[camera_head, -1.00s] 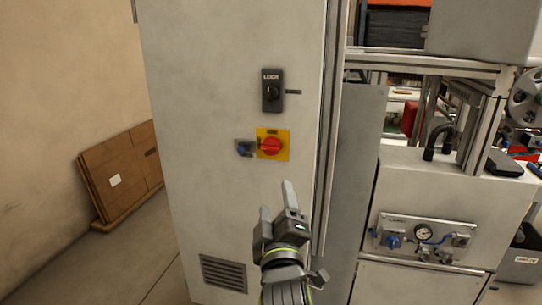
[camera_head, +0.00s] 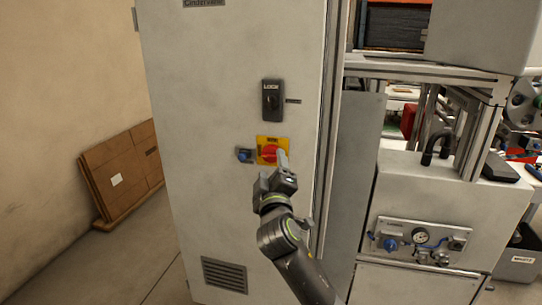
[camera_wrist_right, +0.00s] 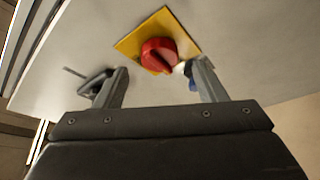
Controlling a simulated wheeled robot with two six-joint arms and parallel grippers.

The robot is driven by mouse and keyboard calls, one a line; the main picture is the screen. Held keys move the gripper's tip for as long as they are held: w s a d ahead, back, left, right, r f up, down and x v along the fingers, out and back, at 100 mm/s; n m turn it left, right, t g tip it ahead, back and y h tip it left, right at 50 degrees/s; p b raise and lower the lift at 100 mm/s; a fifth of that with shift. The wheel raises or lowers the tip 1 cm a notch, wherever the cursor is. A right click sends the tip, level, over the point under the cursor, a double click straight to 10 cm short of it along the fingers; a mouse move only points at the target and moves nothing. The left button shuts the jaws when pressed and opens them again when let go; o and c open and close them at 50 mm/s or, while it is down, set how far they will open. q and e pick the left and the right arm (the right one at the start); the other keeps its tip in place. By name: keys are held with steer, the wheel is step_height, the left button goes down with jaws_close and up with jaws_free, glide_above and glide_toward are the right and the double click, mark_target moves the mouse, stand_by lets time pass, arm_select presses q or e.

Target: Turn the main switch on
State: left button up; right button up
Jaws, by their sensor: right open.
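The main switch is a red rotary knob (camera_head: 268,153) on a yellow square plate (camera_head: 261,141), fixed to the grey cabinet door (camera_head: 215,100). In the right wrist view the red knob (camera_wrist_right: 159,55) shows ahead of the jaws, on its yellow plate (camera_wrist_right: 128,45). My right gripper (camera_head: 274,165) is just in front of and below the knob in the head view, hiding part of the plate. In the right wrist view its two fingers (camera_wrist_right: 160,85) are spread apart with nothing between them. I cannot tell whether a finger touches the knob. My left gripper is out of view.
A black latch handle (camera_head: 272,100) sits above the switch, and a blue padlock-like item (camera_head: 244,155) hangs left of it. A vent (camera_head: 224,275) is low on the door. Flat cardboard (camera_head: 122,172) leans on the left wall. A machine with a gauge (camera_head: 421,235) stands right.

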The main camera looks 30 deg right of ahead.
mark_target(271, 158)
steer(key=shift+p+x, duration=0.3)
steer(key=shift+x, duration=1.5)
steer(key=shift+c, duration=0.4)
